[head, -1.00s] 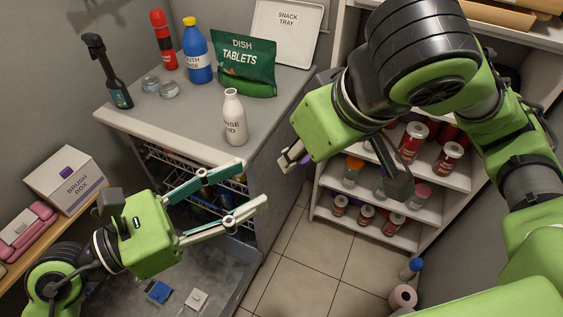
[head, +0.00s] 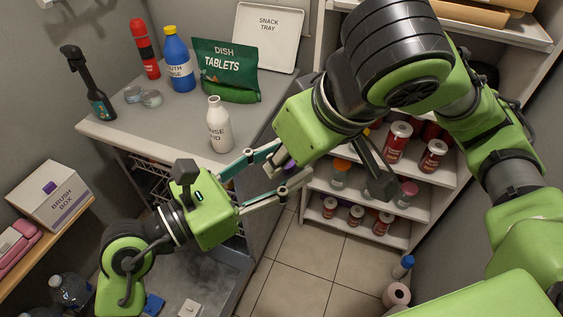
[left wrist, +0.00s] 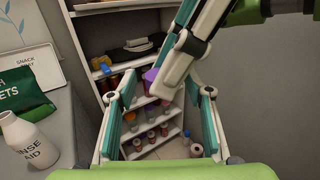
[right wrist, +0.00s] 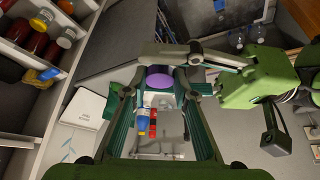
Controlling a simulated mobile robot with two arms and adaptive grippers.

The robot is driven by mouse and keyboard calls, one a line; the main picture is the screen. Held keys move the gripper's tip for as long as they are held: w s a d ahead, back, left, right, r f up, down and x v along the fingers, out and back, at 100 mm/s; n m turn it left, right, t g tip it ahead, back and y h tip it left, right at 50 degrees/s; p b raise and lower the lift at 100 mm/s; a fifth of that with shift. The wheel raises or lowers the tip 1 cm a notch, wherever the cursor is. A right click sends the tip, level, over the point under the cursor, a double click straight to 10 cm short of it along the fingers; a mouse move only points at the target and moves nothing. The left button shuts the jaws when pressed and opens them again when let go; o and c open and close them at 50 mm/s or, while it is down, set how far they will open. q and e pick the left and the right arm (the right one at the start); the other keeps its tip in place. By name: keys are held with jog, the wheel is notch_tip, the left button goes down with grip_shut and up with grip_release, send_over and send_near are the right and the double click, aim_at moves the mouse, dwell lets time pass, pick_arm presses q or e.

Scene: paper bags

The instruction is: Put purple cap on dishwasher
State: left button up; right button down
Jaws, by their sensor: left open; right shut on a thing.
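The purple cap (right wrist: 160,78) is between the fingertips of my right gripper (head: 276,168), which is shut on it. A sliver of the cap (head: 288,161) shows in the head view, partly hidden by the fingers; it also shows in the left wrist view (left wrist: 151,80). My left gripper (head: 293,164) is open, its two fingers reaching around the cap and the right fingertips. I cannot tell whether they touch. The dishwasher (head: 165,128) has a grey flat top, a rack inside and its door down. Cap and grippers are in front of its right side.
On the dishwasher top stand a white rinse aid bottle (head: 219,125), a green tablets pouch (head: 226,70), blue (head: 178,60) and red bottles, a black spray bottle (head: 88,85) and small jars. The top's front-left part is clear. A shelf unit (head: 425,175) with jars stands right.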

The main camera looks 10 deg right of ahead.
pick_arm(q)
jog(key=c, duration=1.2)
pick_arm(e)
jog(key=c, duration=1.6)
grip_release()
